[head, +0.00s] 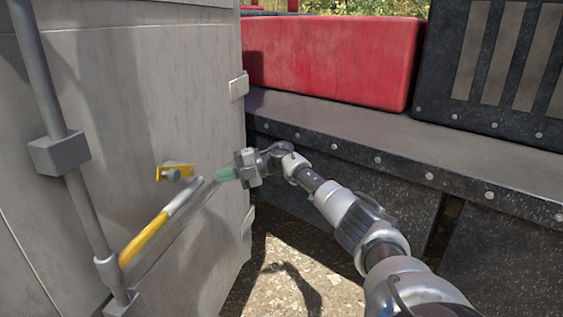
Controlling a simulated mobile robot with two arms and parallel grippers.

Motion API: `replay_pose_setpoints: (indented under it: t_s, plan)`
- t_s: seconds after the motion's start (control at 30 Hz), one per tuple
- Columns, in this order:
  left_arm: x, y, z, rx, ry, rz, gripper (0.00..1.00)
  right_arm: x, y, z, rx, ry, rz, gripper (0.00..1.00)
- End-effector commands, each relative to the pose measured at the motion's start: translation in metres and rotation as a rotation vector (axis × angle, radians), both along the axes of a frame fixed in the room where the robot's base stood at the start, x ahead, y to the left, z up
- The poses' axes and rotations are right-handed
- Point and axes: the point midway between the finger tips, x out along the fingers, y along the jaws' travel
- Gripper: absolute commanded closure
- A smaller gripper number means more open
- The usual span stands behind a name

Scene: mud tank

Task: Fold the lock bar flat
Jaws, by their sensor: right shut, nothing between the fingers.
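The lock bar, a lever with a yellow sleeve and grey end (158,228), is on the grey door (130,80) of the tank. It slants up and to the right from a collar on the vertical rod (72,165). A small yellow catch (176,172) sits on the door just above the lever's upper end. My right gripper (222,174) is shut and empty, with its greenish fingertips close to the lever's grey end. I cannot tell whether they touch it. My left gripper is out of view.
A dark riveted ledge (380,138) runs along the right side, carrying a red box (330,62) and a black slatted panel (505,70). Hinges (238,86) line the door's right edge. Gravelly ground (290,265) shows below, between door and ledge.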

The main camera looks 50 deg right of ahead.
Motion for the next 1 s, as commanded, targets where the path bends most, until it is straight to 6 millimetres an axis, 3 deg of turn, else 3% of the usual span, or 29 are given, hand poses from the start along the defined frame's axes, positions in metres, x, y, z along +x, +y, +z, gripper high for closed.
replay_pose_setpoints:
  t_s: [0.2,0.4,0.6,1.0]
  plan:
    - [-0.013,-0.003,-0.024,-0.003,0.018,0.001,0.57,-0.016,-0.052,0.008,0.002,-0.003,-0.007,1.0]
    - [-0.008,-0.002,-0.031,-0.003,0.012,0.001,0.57,-0.024,-0.081,0.016,0.002,-0.003,-0.004,1.0]
    - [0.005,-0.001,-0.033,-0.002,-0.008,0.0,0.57,-0.028,-0.092,0.019,0.001,-0.001,-0.001,1.0]
    - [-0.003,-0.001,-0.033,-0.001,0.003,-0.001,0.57,-0.029,-0.094,0.02,0.0,0.0,0.0,1.0]
